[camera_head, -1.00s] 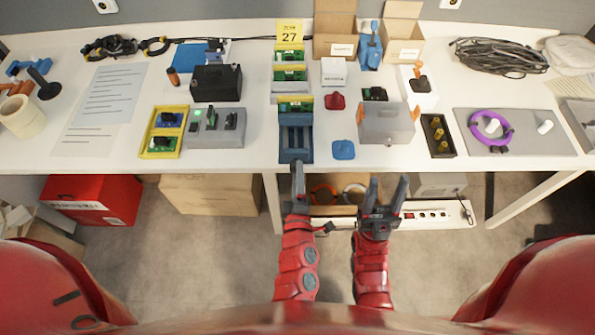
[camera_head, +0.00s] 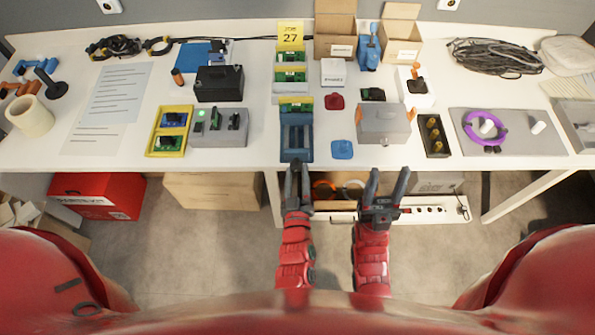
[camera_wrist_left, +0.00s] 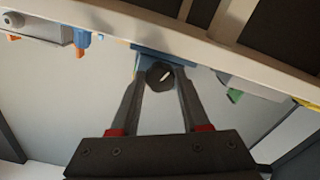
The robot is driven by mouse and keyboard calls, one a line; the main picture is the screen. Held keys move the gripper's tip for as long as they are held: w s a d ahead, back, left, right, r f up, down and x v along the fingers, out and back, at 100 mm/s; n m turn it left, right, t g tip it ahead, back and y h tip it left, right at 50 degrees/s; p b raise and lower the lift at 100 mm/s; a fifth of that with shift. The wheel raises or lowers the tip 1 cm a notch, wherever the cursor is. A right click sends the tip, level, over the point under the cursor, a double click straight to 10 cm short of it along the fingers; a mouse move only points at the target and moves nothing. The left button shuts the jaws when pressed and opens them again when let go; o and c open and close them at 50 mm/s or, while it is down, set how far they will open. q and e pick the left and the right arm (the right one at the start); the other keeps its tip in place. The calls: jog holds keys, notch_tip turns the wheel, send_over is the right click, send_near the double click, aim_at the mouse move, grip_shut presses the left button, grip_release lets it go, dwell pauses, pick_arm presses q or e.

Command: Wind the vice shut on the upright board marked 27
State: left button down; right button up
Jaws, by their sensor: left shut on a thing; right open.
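The blue vice (camera_head: 297,140) sits at the table's front edge, its open frame facing up. A yellow card marked 27 (camera_head: 290,37) stands upright at the far end of the row behind it. Green boards (camera_head: 291,76) stand in that row, one (camera_head: 296,104) at the vice's back end. My left gripper (camera_head: 299,170) is at the vice's front end. In the left wrist view its fingers (camera_wrist_left: 160,80) are shut on a dark round knob (camera_wrist_left: 160,75) with a white mark, in front of the blue vice (camera_wrist_left: 160,57). My right gripper (camera_head: 387,180) is open and empty, before the table edge.
A blue lump (camera_head: 342,149) lies right of the vice, with a grey box (camera_head: 382,122) beyond. A grey device (camera_head: 220,128) and a yellow tray (camera_head: 153,140) stand to its left. The white table's front edge (camera_head: 240,167) is close to both grippers.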

pick_arm(q)
jog(key=m, duration=0.4)
jog(key=shift+f+m+p, duration=0.15)
jog(key=shift+m+p, duration=0.15)
jog(key=shift+m, duration=0.1)
jog(key=shift+a+m, duration=0.1)
jog(key=shift+m, duration=2.4)
jog(key=shift+c, duration=1.9)
grip_release()
